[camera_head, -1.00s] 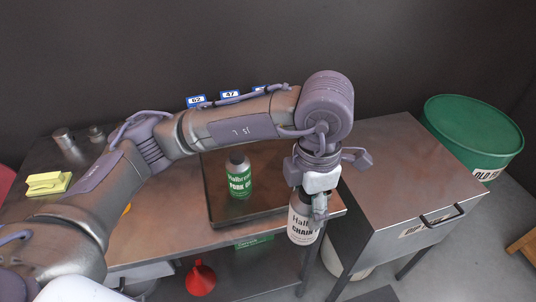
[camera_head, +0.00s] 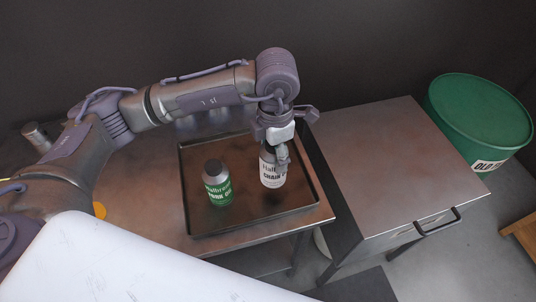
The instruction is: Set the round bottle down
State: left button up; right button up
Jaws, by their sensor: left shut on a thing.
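The white round bottle with a "CHAIN" label (camera_head: 270,174) is upright in my left gripper (camera_head: 281,160), which is shut on it. It is over the right half of the dark tray (camera_head: 297,204); I cannot tell whether its base touches the tray floor. A grey-green bottle with a green label (camera_head: 217,187) stands in the tray to the left of it, apart from it. The gripper hides the top of the white bottle. My right gripper is not in view.
The tray lies on a metal bench (camera_head: 160,205). A metal cabinet (camera_head: 380,160) with a handle stands to the right, its top clear. A green drum (camera_head: 480,110) is beyond it. A small metal container (camera_head: 36,136) is at the back left.

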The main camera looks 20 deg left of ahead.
pick_arm(q)
jog(key=shift+w+a+f, duration=0.4)
jog(key=shift+a, duration=0.25)
jog(key=shift+f+p, duration=0.35)
notch_tip(320, 180, down, 3)
jog(key=shift+f+p, duration=0.1)
jog(key=shift+p, duration=0.55)
jog(key=shift+f, duration=0.1)
jog(key=shift+f+b, duration=0.2)
jog(key=shift+b, duration=0.15)
jog(key=o, duration=1.3)
jog(key=shift+o, duration=0.9)
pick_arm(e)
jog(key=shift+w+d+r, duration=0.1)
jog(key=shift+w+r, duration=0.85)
pick_arm(q)
jog(key=shift+r, duration=0.15)
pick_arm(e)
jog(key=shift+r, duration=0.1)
